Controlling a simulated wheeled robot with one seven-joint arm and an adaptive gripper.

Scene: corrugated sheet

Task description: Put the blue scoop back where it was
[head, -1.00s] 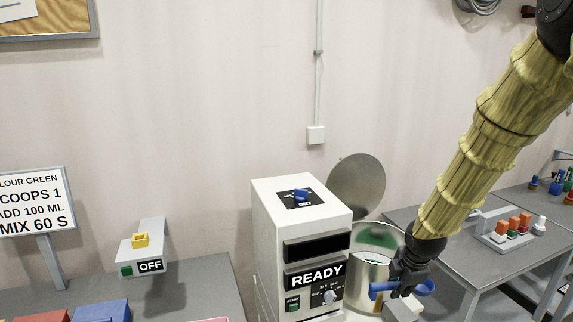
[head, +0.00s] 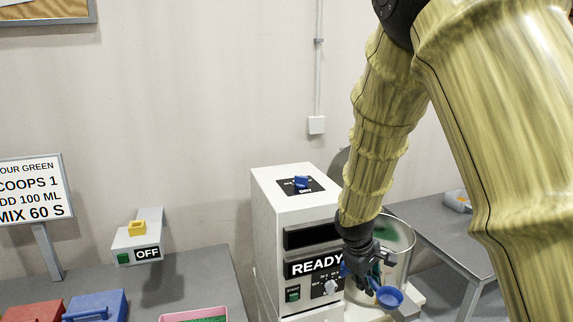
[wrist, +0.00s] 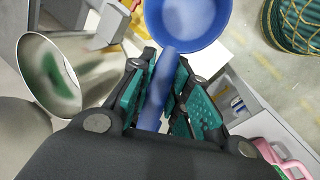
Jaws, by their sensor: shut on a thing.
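The blue scoop (head: 389,297) is held in my gripper (head: 362,268), in front of the mixing machine and beside its metal pot. In the wrist view my gripper (wrist: 160,85) is shut on the scoop's handle, with the blue bowl (wrist: 188,18) sticking out beyond the fingers. The bowl's inside looks blue and free of visible powder. Part of the handle is hidden by the fingers in the head view. I cannot tell from these frames where the scoop lay before.
The machine (head: 300,225) reads READY. The open metal pot (head: 402,262) has green inside. On the left table are a red box (head: 35,312), a blue box (head: 95,304), a pink-rimmed bin (head: 195,318) and a device reading OFF (head: 138,250). A sign (head: 35,188) stands behind.

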